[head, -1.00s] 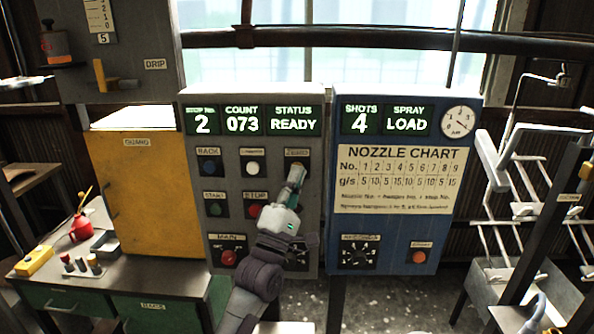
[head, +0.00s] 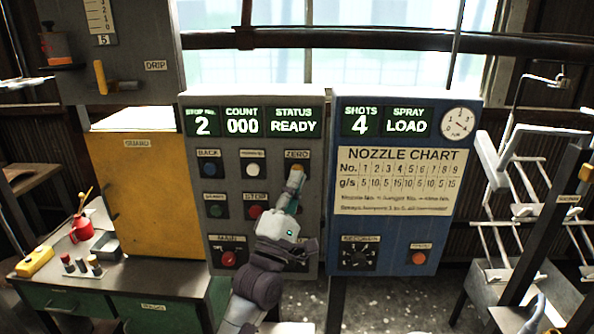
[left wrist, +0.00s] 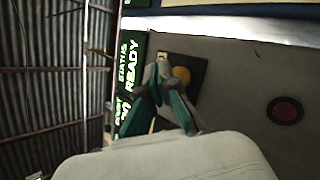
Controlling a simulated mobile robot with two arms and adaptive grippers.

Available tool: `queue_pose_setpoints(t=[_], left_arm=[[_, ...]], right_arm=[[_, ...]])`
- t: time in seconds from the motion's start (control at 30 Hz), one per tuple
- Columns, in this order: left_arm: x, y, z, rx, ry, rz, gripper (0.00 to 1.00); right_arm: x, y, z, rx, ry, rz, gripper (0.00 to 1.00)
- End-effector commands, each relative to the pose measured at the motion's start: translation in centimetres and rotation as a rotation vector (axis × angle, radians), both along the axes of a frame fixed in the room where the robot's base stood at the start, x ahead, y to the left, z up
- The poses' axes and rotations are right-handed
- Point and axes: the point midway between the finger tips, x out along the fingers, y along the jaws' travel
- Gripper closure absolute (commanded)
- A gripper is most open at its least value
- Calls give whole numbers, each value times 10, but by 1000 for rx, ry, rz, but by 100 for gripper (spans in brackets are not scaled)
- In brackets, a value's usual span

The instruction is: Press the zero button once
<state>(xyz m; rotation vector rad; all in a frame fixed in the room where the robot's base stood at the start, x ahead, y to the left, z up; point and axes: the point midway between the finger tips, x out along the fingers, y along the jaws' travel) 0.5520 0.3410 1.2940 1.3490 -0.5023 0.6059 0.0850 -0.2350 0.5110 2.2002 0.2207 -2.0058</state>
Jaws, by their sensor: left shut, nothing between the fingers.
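The orange zero button (left wrist: 183,75) sits on a dark square plate in the left wrist view. In the head view it is under the ZERO label (head: 297,154) on the grey panel (head: 235,290), mostly hidden by my fingertips. My left gripper (head: 295,181) is shut and empty, its tip just in front of the button. In the left wrist view its fingertips (left wrist: 163,70) overlap the plate beside the button; I cannot tell whether they touch it. The COUNT display (head: 242,121) reads 000, and STATUS (head: 293,121) reads READY. My right gripper is not in view.
Close by are the blue BACK button (head: 209,170), a white button (head: 252,170), the red STOP button (head: 256,212) and a green button (head: 215,212). A blue panel (head: 390,285) stands at right. Hanger racks (head: 520,165) are further right.

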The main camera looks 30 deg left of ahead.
Motion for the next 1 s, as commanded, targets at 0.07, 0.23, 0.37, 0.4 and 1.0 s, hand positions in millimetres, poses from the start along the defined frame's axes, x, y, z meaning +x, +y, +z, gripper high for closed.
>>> queue_pose_setpoints(t=[0.07,0.23,0.37,0.4,1.0], left_arm=[[0,0,0,0,0,0,100],[0,0,0,0,0,0,100],[-7,-4,0,0,2,-2,100],[-10,-7,0,-1,1,-2,100],[-43,-26,0,0,0,0,100]], right_arm=[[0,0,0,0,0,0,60],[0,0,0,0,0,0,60],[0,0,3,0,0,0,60],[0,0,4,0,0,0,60],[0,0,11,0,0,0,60]])
